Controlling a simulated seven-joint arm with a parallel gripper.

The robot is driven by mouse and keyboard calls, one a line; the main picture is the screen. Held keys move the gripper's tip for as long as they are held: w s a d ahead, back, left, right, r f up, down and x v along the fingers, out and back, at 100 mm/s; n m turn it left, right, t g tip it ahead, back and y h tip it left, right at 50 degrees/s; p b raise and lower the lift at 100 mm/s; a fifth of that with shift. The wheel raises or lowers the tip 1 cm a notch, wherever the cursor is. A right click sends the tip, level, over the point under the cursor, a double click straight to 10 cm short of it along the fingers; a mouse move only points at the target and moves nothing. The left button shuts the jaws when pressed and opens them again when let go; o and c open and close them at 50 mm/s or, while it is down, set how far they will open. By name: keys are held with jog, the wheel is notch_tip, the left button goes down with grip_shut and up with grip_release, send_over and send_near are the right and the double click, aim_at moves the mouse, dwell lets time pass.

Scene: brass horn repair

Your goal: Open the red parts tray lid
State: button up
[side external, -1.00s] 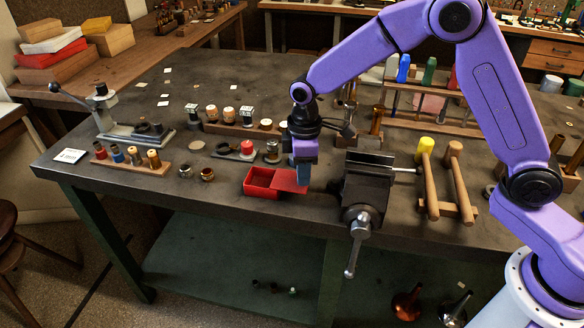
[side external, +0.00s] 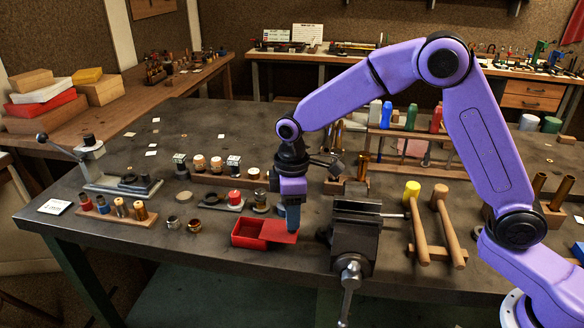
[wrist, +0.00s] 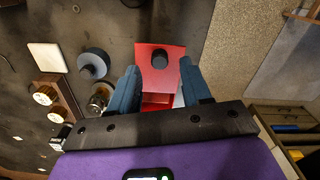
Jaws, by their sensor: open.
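The red parts tray (side external: 240,243) sits near the front edge of the dark bench. Its red lid (side external: 276,230) lies shifted to the right, leaving the left part of the tray uncovered. In the wrist view the lid (wrist: 153,80) carries a round black knob (wrist: 159,60), and part of the red tray shows below it. My gripper (side external: 292,222) is low over the lid's right end. In the wrist view my gripper (wrist: 160,70) has its blue fingers apart, one on each side of the lid. Contact with the lid cannot be told.
A dark vise (side external: 356,235) stands close to the right of the gripper. Mallets on a wooden rack (side external: 436,256) are farther right. Two small brass rings (side external: 194,225) and a spool rack (side external: 117,218) lie to the left. Small parts stand behind the tray.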

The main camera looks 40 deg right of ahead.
notch_tip(320, 180, up, 14)
jog(key=shift+r, duration=0.25)
dwell(0.5)
jog(key=s+d+f, duration=0.2)
jog(key=s+d, duration=0.3)
jog(key=s, duration=0.5)
jog(key=s+d+f, duration=0.3)
jog(key=s+d, duration=0.1)
jog(key=s, duration=0.6)
jog(key=s+d+f, duration=0.3)
jog(key=s+d, duration=0.2)
jog(key=s, duration=0.6)
jog(key=shift+d+n, duration=0.3)
